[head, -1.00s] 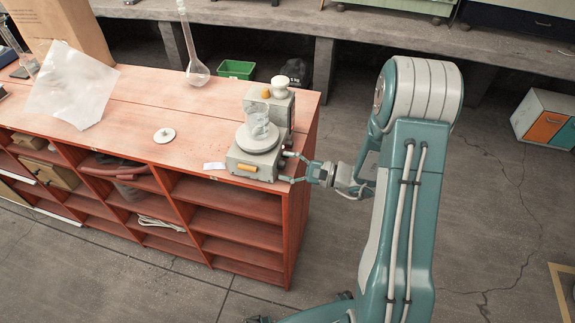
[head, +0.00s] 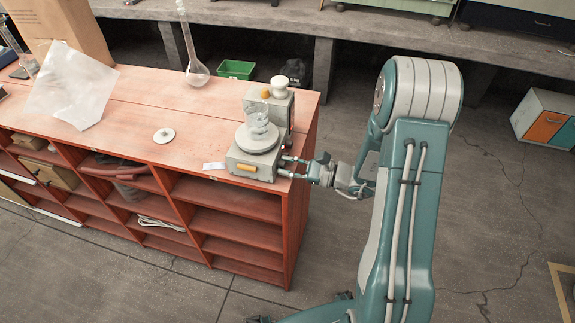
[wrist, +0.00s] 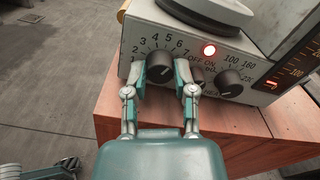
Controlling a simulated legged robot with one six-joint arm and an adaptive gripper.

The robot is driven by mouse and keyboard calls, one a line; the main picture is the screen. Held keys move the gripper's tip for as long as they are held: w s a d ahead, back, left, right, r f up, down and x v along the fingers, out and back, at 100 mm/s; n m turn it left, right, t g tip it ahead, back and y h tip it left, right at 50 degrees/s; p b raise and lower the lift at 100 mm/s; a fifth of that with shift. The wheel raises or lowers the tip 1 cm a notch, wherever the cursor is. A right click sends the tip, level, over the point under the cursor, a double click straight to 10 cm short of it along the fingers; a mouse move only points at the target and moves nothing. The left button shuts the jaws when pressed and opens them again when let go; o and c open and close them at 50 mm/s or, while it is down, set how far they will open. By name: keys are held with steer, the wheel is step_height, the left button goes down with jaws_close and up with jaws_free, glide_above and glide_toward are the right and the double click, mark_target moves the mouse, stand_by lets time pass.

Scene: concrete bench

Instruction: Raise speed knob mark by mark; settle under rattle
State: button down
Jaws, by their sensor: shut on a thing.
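The grey stirrer-like device (head: 252,172) sits at the right end of the red-brown bench, with a glass vessel (head: 258,128) on its round plate. In the wrist view, its black speed knob (wrist: 160,67) has a dial numbered from 1 to 7. My gripper (wrist: 161,75) is shut on this knob, one finger on each side. I cannot clearly read which mark the knob points to. A second black knob (wrist: 230,82), with larger numbers, is right of my fingers. In the head view, my gripper (head: 284,168) is at the device's right side.
A white disc (head: 164,135) and a small paper label (head: 214,166) lie on the bench top (head: 120,145). A round-bottomed flask (head: 197,72) and a green bin (head: 236,69) are behind. Red digits (wrist: 297,73) glow at the device's right. Open floor lies right of the bench.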

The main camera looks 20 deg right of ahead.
stand_by(0.3)
steer(key=shift+c, duration=2.2)
jaws_free()
steer(key=v, duration=1.1)
steer(key=shift+s+d, duration=0.2)
steer(key=shift+d, duration=0.15)
